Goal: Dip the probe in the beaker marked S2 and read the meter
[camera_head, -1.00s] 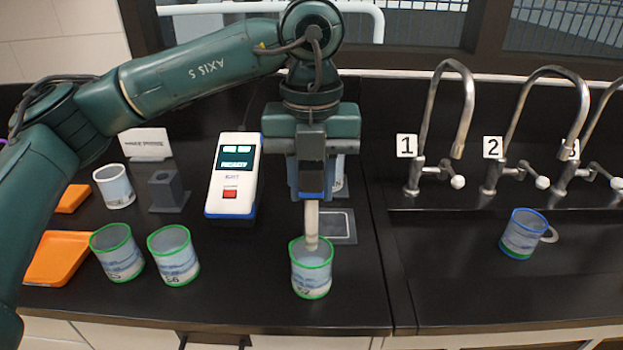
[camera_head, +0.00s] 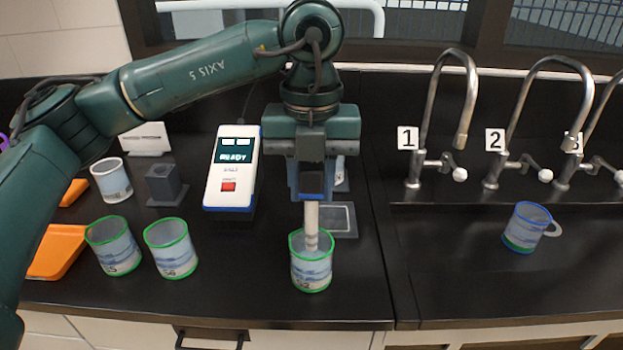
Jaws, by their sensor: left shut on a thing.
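My left gripper (camera_head: 312,192) is shut on a pale grey upright probe (camera_head: 311,220). The probe's lower end is inside a green-rimmed beaker (camera_head: 312,275) that stands near the counter's front edge. The beaker's label seems to read S2. The liquid level around the tip is hard to make out. The white and blue meter (camera_head: 230,190) stands left of the gripper, with a red button and a dark screen that reads READY. My right gripper is not in view.
Two more green-rimmed beakers (camera_head: 114,248) (camera_head: 171,250) stand at left. A blue-rimmed mug (camera_head: 525,230) stands at right, before numbered taps (camera_head: 468,100).

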